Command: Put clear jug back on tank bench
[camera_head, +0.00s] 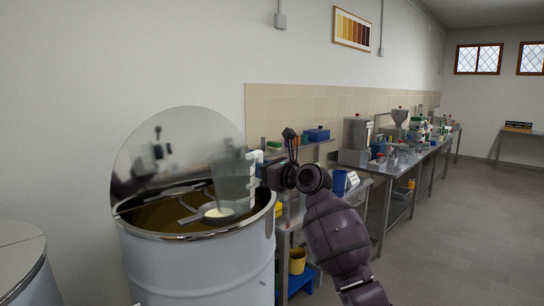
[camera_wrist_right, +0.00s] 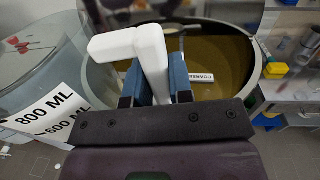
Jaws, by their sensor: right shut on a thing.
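The clear jug (camera_head: 232,182) is held upright over the open mouth of a white tank (camera_head: 200,262) in the head view. A pale patch shows at its base; I cannot tell if it is contents. My right gripper (camera_head: 264,173) is shut on its white handle (camera_head: 254,160). In the right wrist view the handle (camera_wrist_right: 152,62) sits between my blue fingertips (camera_wrist_right: 158,85), and the jug's wall with 800 ML and 600 ML marks (camera_wrist_right: 50,115) shows at left. A steel bench (camera_head: 287,223) stands right of the tank, partly hidden by my arm. My left gripper is not in view.
A round lid (camera_head: 165,150) stands raised behind the tank's rim. Another drum (camera_head: 20,260) is at the lower left. A blue box (camera_head: 317,134) sits on a shelf behind. A long cluttered bench (camera_head: 410,158) runs along the wall. The floor at right is clear.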

